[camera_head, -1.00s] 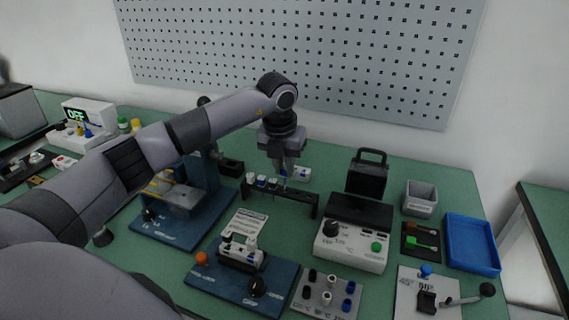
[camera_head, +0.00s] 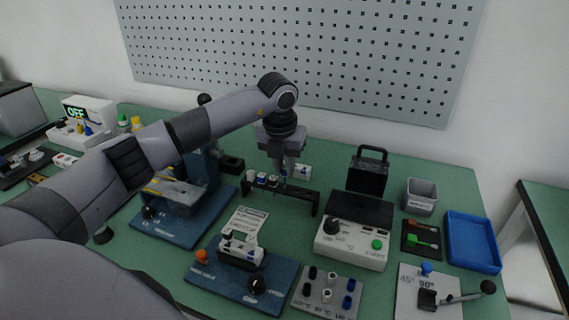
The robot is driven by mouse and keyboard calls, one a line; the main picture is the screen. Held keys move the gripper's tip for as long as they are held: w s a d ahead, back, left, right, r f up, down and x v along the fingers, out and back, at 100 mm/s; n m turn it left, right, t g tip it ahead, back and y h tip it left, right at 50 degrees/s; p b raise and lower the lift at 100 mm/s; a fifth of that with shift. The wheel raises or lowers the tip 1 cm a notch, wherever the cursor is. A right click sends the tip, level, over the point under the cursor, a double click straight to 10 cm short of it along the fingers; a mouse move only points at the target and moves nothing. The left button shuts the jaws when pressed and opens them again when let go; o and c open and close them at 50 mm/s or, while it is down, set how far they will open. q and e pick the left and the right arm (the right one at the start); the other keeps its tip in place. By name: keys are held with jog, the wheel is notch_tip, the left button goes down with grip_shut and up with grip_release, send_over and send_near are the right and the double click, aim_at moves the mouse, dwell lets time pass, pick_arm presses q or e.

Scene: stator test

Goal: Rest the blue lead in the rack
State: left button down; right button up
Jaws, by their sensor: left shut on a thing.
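The rack (camera_head: 305,195) is a long dark bar with slots on short legs, standing in the middle of the table. Several small white and blue pieces sit along its left part. My left gripper (camera_head: 285,176) points down just over the middle of the rack. It is shut on a small dark blue piece, the blue lead (camera_head: 284,181), which shows only as a speck between the fingertips. Whether the lead touches the rack is too small to tell. My right gripper is not in view.
A white-and-black tester (camera_head: 350,246) stands right of the rack. Blue-based fixtures (camera_head: 228,284) lie in front and at left. A blue tray (camera_head: 472,243), grey bin (camera_head: 421,197) and black case (camera_head: 367,175) stand at right.

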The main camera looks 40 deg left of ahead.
pick_arm(q)
jog(key=shift+f, duration=0.1)
jog(key=shift+f+b, duration=0.6)
jog(key=shift+f, duration=0.3)
jog(key=shift+f, duration=0.1)
jog(key=shift+f+b, duration=0.6)
jog(key=shift+f, duration=0.3)
jog(key=c, duration=1)
grip_release()
